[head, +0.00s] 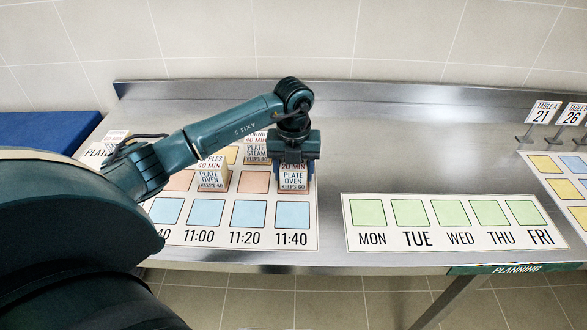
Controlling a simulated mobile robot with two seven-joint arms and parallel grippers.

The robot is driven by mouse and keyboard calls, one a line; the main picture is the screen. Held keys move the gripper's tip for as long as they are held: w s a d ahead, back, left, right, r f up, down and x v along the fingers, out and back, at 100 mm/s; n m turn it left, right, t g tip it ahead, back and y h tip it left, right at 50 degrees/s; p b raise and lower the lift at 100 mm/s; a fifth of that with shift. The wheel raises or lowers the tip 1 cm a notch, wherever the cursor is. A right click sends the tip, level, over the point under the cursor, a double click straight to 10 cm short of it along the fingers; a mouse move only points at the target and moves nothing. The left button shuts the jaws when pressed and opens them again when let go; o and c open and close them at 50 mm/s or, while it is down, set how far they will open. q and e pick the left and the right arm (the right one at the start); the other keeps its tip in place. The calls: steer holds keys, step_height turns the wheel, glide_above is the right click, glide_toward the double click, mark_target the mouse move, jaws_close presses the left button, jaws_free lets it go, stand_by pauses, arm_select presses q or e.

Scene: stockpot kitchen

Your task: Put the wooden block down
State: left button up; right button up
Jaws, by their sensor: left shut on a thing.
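My left gripper (294,163) points down and is shut on a wooden block (293,181) with a white label reading "20 MIN PLATE OVEN KEEPS 60". The block is upright over the 11:40 column of the time board (265,238), at the row of pink squares. I cannot tell whether its base touches the board. The gripper hides the block's top. A third block (256,152), marked "PLATE STEAM", stands behind. My right gripper is not in view.
A weekday board (457,241) with empty green squares lies to the right. The steel counter (400,130) behind the weekday board is bare. My arm covers the left side.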

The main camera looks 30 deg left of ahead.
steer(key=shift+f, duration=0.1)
arm_select(q)
steer(key=shift+f, duration=0.2)
steer(key=o, duration=1.1)
steer(key=shift+r, duration=0.1)
steer(key=shift+c, duration=0.2)
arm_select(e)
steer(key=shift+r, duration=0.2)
arm_select(q)
steer(key=shift+r, duration=0.3)
step_height(320, 180, up, 10)
steer(key=shift+r+b, duration=0.2)
steer(key=shift+b, duration=0.35)
steer(key=shift+r, duration=0.7)
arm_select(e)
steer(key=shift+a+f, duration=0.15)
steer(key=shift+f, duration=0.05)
